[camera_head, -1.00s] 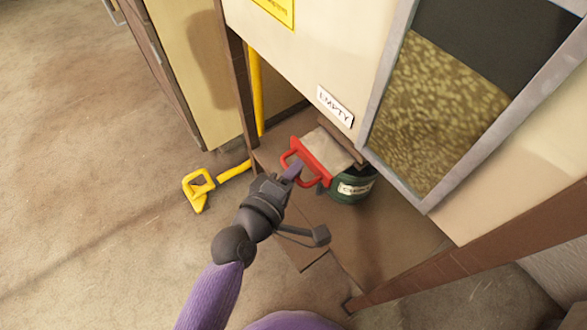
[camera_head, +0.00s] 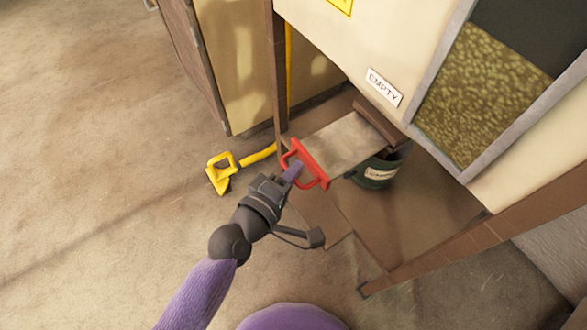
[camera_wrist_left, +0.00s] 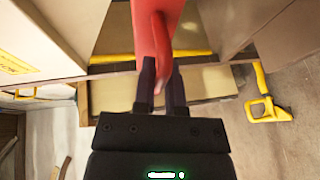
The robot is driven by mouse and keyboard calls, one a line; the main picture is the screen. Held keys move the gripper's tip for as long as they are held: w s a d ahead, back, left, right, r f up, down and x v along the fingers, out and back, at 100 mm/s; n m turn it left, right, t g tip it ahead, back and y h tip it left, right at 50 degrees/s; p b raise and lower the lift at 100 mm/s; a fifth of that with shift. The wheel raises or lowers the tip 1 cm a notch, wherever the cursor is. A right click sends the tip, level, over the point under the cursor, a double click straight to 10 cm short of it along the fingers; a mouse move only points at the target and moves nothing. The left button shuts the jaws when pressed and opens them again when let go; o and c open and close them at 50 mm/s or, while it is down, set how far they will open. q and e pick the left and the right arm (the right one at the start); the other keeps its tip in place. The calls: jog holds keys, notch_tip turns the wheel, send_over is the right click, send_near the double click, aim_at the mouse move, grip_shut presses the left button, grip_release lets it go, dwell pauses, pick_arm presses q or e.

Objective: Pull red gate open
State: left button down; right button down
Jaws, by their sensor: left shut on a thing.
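The red gate (camera_head: 312,166) is a red end plate with a loop handle on a flat grey slide plate (camera_head: 345,140). The slide plate sticks out from under the cream hopper (camera_head: 350,45), below its EMPTY label (camera_head: 384,87). My left gripper (camera_head: 292,172) is shut on the red handle. In the left wrist view, the dark fingers (camera_wrist_left: 162,85) sit on either side of the red handle (camera_wrist_left: 160,50). My right gripper is not in view.
A dark green bucket (camera_head: 378,172) with a label stands under the slide plate, partly hidden by it. Brown frame posts (camera_head: 277,75) border the hopper. Bare floor (camera_head: 100,150) lies to the left.

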pick_arm(q)
jog(key=shift+d+f, duration=0.1)
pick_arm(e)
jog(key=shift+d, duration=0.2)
pick_arm(q)
jog(key=c, duration=0.7)
grip_release()
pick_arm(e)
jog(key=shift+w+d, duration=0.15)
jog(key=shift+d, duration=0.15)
pick_arm(q)
jog(key=p+v, duration=0.3)
jog(key=v, duration=0.7)
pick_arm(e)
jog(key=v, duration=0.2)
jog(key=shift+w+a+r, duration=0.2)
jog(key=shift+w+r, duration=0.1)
